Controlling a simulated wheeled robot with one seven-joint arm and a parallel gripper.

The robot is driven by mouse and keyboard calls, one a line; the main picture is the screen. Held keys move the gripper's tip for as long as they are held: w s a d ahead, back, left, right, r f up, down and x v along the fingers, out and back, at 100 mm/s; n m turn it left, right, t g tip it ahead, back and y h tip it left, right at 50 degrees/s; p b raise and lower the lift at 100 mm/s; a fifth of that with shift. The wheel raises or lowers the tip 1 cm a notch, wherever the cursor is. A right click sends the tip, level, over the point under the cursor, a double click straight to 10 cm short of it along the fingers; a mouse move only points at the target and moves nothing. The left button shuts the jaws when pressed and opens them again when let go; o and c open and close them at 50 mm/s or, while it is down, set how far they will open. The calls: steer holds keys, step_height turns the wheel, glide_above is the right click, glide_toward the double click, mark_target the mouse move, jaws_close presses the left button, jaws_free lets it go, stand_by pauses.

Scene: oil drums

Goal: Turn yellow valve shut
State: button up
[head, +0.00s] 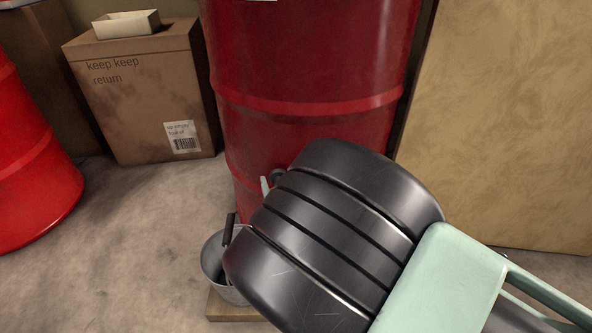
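A dark red oil drum (310,60) stands upright in the middle of the head view. A small dark fitting (278,176) shows low on its front, with a small pale piece (265,187) beside it. I cannot tell whether the pale piece is part of the tap or of my gripper. No yellow valve can be made out. My dark ribbed arm end and a pale green link cover the drum's lower right front. My gripper's fingers cannot be made out, so their opening and any contact are hidden.
A metal bucket (213,262) with a dark handle grip stands on a wooden board (228,309) below the fitting, partly behind my arm. A cardboard box (145,95) stands back left. A bright red drum (30,160) is far left. A tan panel (510,120) stands right. Floor at left is clear.

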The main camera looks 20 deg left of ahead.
steer(key=n+g+y+p, duration=0.1)
steer(key=g+y, duration=0.1)
steer(key=s+n+g+y+p, duration=0.1)
steer(key=n+g+p, duration=0.1)
steer(key=s+n+g+y+p, duration=0.1)
steer(key=n+g+y+p, duration=0.1)
steer(key=shift+s+d+r+g+y, duration=0.1)
steer(key=shift+r+g+y, duration=0.1)
steer(key=shift+g+y, duration=0.15)
steer(key=n+g, duration=0.1)
steer(key=g, duration=0.1)
steer(key=s+n+g+y+p, duration=0.1)
steer(key=n+g, duration=0.1)
steer(key=g, duration=0.1)
steer(key=d+n+g+p, duration=0.1)
steer(key=n+g, duration=0.1)
steer(key=shift+s+f+y, duration=0.15)
steer(key=shift+s+y, duration=0.2)
steer(key=shift+s+f+n+g, duration=0.1)
steer(key=shift+n+g, duration=0.15)
steer(key=shift+n, duration=0.05)
steer(key=o, duration=1.3)
step_height(320, 180, up, 10)
steer(key=p, duration=0.3)
steer(key=shift+p, duration=0.4)
